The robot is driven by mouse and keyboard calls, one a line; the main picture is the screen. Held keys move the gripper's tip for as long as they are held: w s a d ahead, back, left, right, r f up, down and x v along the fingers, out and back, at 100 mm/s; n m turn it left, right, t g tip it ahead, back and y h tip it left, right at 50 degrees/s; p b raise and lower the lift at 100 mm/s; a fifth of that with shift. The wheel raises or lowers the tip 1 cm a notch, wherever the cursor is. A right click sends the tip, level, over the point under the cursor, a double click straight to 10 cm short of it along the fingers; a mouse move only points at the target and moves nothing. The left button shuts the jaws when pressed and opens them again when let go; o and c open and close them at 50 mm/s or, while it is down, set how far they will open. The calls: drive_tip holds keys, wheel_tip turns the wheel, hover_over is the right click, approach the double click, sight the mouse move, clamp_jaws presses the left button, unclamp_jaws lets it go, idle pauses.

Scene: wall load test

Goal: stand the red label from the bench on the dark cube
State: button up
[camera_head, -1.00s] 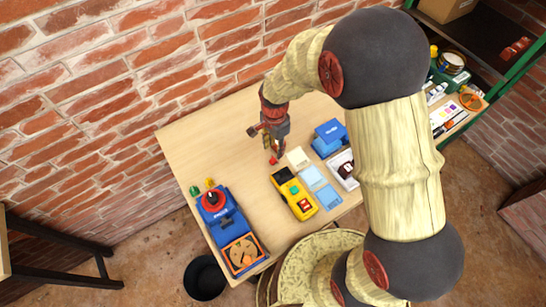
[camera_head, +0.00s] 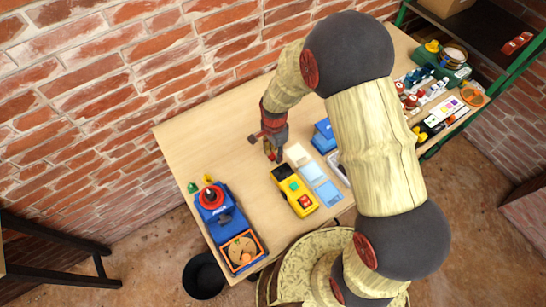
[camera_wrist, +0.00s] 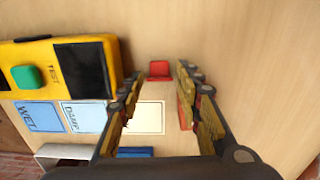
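The red label (camera_wrist: 160,69) is a small red piece at the bench surface in the wrist view, just beyond my fingertips and roughly between them. My gripper (camera_wrist: 157,82) is open, its two fingers apart with nothing held. In the head view my gripper (camera_head: 271,156) points down over the middle of the bench (camera_head: 185,140), and the label is hard to make out there. I cannot make out the dark cube in either current view; my arm covers part of the bench's right side.
A yellow tester (camera_head: 295,190) lies beside cream and blue cards (camera_head: 313,172). A blue box (camera_head: 324,136) stands behind them. A blue device with a red knob (camera_head: 220,220) is at the front left. A crowded shelf (camera_head: 440,105) is right. The bench's back left is clear.

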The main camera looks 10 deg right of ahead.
drive_tip(key=shift+c, duration=0.8)
drive_tip(key=c, duration=0.4)
drive_tip(key=shift+r, duration=0.5)
wheel_tip(320, 180, up, 2)
drive_tip(key=shift+r+p, duration=0.15)
drive_tip(key=shift+p, duration=0.4)
drive_tip(key=s+r, duration=0.1)
drive_tip(key=r, duration=0.1)
drive_tip(key=s+d+r+p, duration=0.1)
drive_tip(key=s+r, duration=0.1)
drive_tip(key=s+d+r, duration=0.1)
drive_tip(key=s+r, duration=0.1)
drive_tip(key=shift+d+r+p, duration=0.1)
drive_tip(key=shift+r+p, duration=0.1)
drive_tip(key=shift+p, duration=0.1)
drive_tip(key=shift+s+d+r+p, duration=0.2)
drive_tip(key=shift+s+d+r, duration=0.35)
drive_tip(key=shift+s, duration=0.75)
drive_tip(key=shift+s+d+r+p, duration=0.25)
drive_tip(key=shift+s+d+r, duration=0.35)
drive_tip(key=shift+s, duration=0.7)
drive_tip(key=shift+s+d+r+p, duration=0.2)
drive_tip(key=shift+s+d+r, duration=0.35)
drive_tip(key=shift+s, duration=0.75)
